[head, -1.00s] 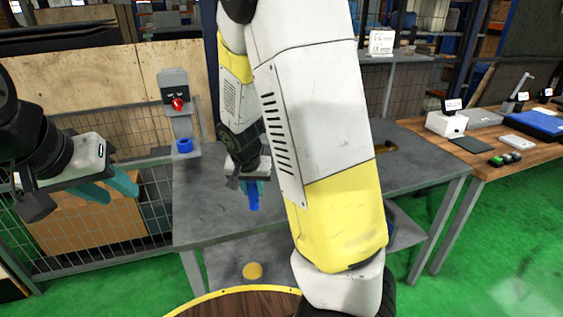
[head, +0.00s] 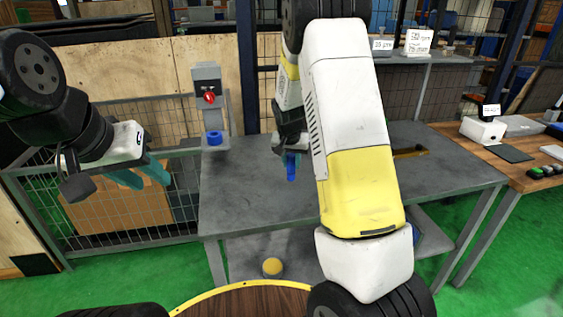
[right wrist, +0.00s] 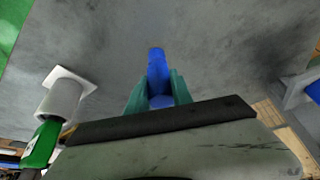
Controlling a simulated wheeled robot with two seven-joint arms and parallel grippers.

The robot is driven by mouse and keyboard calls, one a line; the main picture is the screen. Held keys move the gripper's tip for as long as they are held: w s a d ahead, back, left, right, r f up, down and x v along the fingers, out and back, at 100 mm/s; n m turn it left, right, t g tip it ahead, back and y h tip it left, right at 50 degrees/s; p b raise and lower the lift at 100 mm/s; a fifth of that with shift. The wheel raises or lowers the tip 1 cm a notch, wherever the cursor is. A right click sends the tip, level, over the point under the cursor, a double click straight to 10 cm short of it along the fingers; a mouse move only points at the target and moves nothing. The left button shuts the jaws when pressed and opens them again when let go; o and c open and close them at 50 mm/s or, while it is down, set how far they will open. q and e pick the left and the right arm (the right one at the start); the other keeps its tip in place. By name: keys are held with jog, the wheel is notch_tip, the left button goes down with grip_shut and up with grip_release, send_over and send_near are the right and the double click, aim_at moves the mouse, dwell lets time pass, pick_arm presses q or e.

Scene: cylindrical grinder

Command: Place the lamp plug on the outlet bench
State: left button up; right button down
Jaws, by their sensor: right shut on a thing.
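The lamp plug (head: 291,168) is a slim blue piece held in my right gripper (head: 288,157), hanging down over the grey outlet bench (head: 240,195). In the right wrist view the plug (right wrist: 158,72) sits between the two teal fingers of the right gripper (right wrist: 158,92), with grey bench surface behind it. I cannot tell how far its lower end is from the bench top. My right forearm covers part of the bench. My left gripper (head: 143,178) is at the left, in front of the wire fence, with its teal fingers apart and nothing between them.
A grey post with a red knob (head: 210,98) and a blue ring (head: 214,138) stands at the bench's back left. A brown bar (head: 410,152) lies on the right. A white cylinder (right wrist: 62,98) shows in the right wrist view. The bench's front left is clear.

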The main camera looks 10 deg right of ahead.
aim_at(291, 169)
jog(key=shift+s+f, duration=0.1)
jog(key=shift+f, duration=1.35)
jog(key=shift+f, duration=0.1)
jog(key=c, duration=1.1)
grip_release()
